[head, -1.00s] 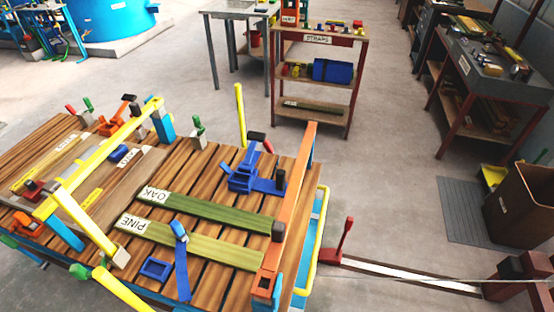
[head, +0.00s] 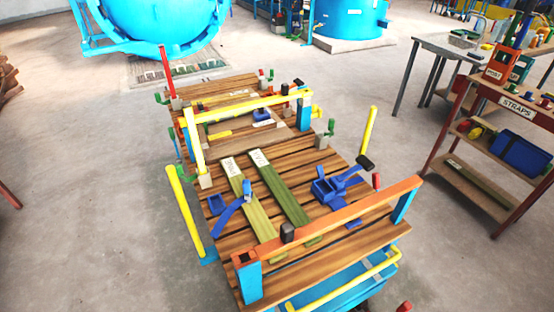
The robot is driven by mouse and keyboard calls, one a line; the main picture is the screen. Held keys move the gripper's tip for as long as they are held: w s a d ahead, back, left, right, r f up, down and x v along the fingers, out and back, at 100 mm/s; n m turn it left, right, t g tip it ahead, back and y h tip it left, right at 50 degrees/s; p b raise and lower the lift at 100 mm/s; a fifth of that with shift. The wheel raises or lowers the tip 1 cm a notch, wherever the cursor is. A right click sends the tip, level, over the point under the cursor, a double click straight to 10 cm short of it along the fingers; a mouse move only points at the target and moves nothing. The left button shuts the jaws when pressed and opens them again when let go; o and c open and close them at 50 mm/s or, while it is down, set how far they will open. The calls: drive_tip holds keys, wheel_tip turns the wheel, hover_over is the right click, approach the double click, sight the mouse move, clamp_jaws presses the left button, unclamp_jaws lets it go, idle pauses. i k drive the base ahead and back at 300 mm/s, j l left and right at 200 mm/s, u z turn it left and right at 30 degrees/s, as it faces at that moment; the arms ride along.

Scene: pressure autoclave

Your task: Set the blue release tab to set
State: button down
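On the slatted wooden deck (head: 318,165) of a cart sits a blue ratchet-like buckle (head: 325,190) in the head view, near the orange crossbar. A blue arm with a black end (head: 365,161) sticks out from it to the right. A separate blue strap with a raised blue end (head: 231,213) lies at the deck's left side, beside a small blue frame (head: 218,203). No part is marked as the release tab, and its setting is too small to tell. My gripper is not in view.
Green boards labelled OAK (head: 285,205) and PINE (head: 252,212) lie between the blue parts. An orange crossbar (head: 330,220) and a yellow crossbar (head: 245,108) rise above the deck. A STRAPS shelf (head: 515,108) stands at right. Floor left of the cart is clear.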

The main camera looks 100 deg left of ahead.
sight(321, 174)
drive_tip(key=i+j+u, duration=0.35)
drive_tip(key=i+u, duration=0.15)
drive_tip(key=i, duration=0.25)
drive_tip(key=i+u, duration=0.45)
drive_tip(key=i, duration=0.3)
drive_tip(key=i+l+u, duration=0.25)
drive_tip(key=i+u, duration=0.25)
drive_tip(key=i, duration=0.3)
drive_tip(key=i+j+u, duration=0.2)
drive_tip(key=u, duration=0.2)
drive_tip(key=i+j+u, duration=0.1)
drive_tip(key=i+u, duration=0.75)
drive_tip(key=i+l+u, duration=0.1)
drive_tip(key=i+u, duration=0.2)
drive_tip(key=u, duration=0.15)
drive_tip(key=i+l+u, duration=0.25)
drive_tip(key=u, duration=0.15)
drive_tip(key=i+l+u, duration=0.45)
drive_tip(key=i+j+u, duration=0.65)
drive_tip(key=i+u, duration=0.15)
